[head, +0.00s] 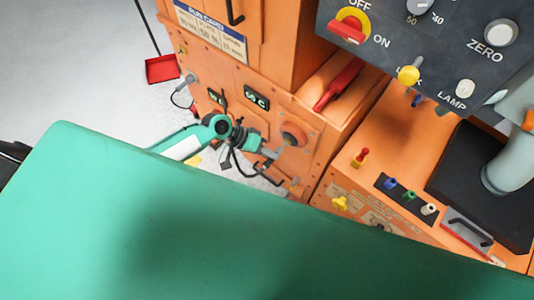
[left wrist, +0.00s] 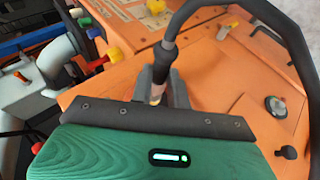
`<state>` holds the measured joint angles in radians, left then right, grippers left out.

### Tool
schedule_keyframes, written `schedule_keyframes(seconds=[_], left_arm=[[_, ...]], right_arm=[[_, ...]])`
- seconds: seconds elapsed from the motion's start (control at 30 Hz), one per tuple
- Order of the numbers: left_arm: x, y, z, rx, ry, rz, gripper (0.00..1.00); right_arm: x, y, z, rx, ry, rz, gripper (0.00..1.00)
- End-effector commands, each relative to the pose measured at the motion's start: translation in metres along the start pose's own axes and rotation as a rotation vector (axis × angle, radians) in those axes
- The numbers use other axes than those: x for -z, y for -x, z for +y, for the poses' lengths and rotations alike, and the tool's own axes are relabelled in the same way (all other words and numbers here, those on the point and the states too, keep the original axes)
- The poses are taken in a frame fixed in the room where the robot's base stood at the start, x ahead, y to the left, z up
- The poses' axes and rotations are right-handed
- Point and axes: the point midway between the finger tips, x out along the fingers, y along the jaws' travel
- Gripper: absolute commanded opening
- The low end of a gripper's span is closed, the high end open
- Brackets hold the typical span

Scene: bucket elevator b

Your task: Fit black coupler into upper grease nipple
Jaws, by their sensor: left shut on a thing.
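My left gripper (head: 268,153) is close to the front of the orange machine in the head view, beside a round knob. In the left wrist view, its grey fingers (left wrist: 163,90) are shut on the black coupler (left wrist: 164,62). A pale metal end of the coupler shows between the fingers. A thick black hose (left wrist: 272,15) loops away from the coupler to the upper right. I cannot make out the upper grease nipple for certain in either view, nor whether the coupler touches anything. My right gripper is not in view.
The orange machine (head: 325,160) carries a round knob (head: 292,135), small displays (head: 257,98) and a red handle (head: 338,84). A dark control panel (head: 430,45) overhangs at upper right. A large green surface hides the lower head view.

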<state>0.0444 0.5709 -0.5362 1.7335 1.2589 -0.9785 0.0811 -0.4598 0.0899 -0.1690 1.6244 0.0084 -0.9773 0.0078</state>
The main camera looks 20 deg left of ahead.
Motion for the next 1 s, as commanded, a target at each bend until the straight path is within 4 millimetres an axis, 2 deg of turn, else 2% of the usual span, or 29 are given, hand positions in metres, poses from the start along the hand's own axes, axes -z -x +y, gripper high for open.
schedule_keyframes(seconds=[0.83, 0.87, 0.97, 1.0], left_arm=[[0.020, -0.008, 0.001, -0.001, -0.001, 0.000, 0.00], [0.020, -0.008, 0.001, -0.001, -0.001, 0.000, 0.19], [0.020, -0.008, 0.001, -0.001, 0.000, 0.000, 0.39], [0.020, -0.008, 0.001, -0.001, 0.000, 0.000, 0.42]], right_arm=[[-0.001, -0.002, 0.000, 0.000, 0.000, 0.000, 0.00], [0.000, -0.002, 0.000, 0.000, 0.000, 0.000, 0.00], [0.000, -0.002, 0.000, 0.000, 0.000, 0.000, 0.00], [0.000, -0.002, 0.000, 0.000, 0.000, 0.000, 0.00]])
